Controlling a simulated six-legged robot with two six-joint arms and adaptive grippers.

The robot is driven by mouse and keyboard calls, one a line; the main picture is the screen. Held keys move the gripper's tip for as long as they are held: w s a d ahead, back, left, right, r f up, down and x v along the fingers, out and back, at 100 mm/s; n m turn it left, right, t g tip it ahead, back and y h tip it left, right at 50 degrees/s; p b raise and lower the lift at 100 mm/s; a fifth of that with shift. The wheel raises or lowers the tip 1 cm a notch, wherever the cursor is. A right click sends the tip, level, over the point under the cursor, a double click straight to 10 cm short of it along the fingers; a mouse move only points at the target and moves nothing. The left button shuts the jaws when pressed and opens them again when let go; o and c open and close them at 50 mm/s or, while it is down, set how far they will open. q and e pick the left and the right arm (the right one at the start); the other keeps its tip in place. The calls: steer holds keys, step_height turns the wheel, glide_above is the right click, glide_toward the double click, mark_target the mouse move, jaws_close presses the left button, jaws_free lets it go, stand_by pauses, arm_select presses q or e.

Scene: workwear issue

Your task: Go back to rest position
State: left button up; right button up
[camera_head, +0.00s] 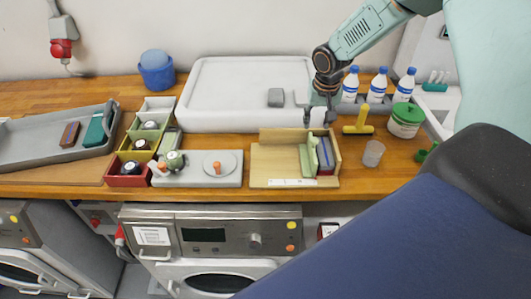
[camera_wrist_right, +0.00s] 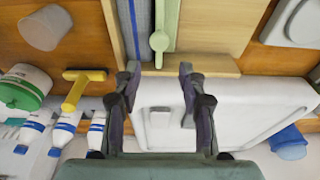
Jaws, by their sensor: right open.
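My right gripper (camera_head: 319,120) is open and empty, with its fingers pointing down over the back edge of the wooden holder (camera_head: 263,165) and the front right of the white raised tray (camera_head: 230,124). In the right wrist view the two dark fingertips (camera_wrist_right: 160,75) stand apart with nothing between them. The wooden holder holds an upright green piece (camera_head: 312,157) and a blue one (camera_head: 325,153); the green piece also shows in the wrist view (camera_wrist_right: 160,40), just beyond the fingertips. My left gripper is not in view.
A yellow T-shaped tool (camera_head: 358,122), clear cup (camera_head: 373,153), green-lidded jar (camera_head: 405,121) and several white bottles (camera_head: 378,85) stand right of the gripper. A grey block (camera_head: 275,97) lies on the white tray. Coloured bins (camera_head: 128,181) and a grey tray (camera_head: 25,152) are left.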

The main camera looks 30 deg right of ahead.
mark_target(314, 140)
steer(key=shift+f, duration=0.55)
step_height(314, 140, down, 5)
steer(key=shift+f+b, duration=0.15)
steer(key=shift+b, duration=0.45)
steer(key=shift+f+b, duration=0.9)
steer(key=shift+b, duration=0.15)
steer(key=shift+a, duration=0.1)
